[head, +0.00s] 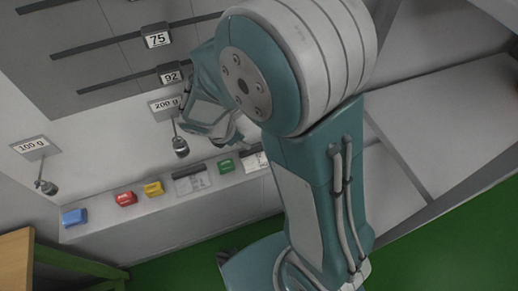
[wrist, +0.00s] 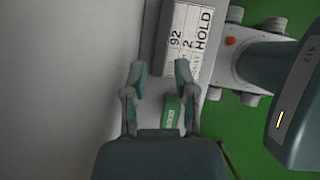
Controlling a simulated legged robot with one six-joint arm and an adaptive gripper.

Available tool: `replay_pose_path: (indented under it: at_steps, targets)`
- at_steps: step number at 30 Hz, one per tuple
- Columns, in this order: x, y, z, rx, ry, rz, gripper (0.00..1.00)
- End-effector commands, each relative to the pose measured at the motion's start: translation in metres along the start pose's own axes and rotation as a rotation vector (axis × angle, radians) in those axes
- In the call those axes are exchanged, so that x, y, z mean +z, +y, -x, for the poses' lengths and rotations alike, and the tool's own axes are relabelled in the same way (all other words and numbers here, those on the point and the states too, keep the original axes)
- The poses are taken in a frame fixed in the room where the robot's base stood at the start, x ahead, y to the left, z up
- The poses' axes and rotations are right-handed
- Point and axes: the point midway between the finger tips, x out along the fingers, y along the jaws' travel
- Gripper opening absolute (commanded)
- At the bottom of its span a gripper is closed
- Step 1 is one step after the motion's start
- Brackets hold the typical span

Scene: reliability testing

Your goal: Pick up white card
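A white card (wrist: 186,42) printed with "92", "2" and "HOLD" lies on the ledge ahead of my gripper in the wrist view. In the head view a white card (head: 255,161) shows on the ledge, partly hidden behind my arm. My gripper (wrist: 160,74) is open, with its two fingers spread and nothing between the tips. Its right fingertip is close to the card's near edge in the picture; I cannot tell whether they touch. In the head view my gripper (head: 222,132) is above the ledge, partly covered by my arm.
A green block (wrist: 171,113) is below the fingertips in the wrist view. Blue (head: 74,217), red (head: 125,198) and yellow (head: 153,188) blocks and a grey-white card (head: 191,183) line the ledge. Weights hang under the "100 g" (head: 35,147) and "200 g" (head: 165,105) signs.

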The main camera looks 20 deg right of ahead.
Motion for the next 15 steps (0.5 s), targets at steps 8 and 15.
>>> replay_pose_path:
  at_steps: [8,15]
  targets:
    - [0.0,-0.003,-0.04,-0.005,0.008,-0.001,0.36]
    - [-0.002,-0.002,-0.069,-0.003,0.009,-0.006,0.36]
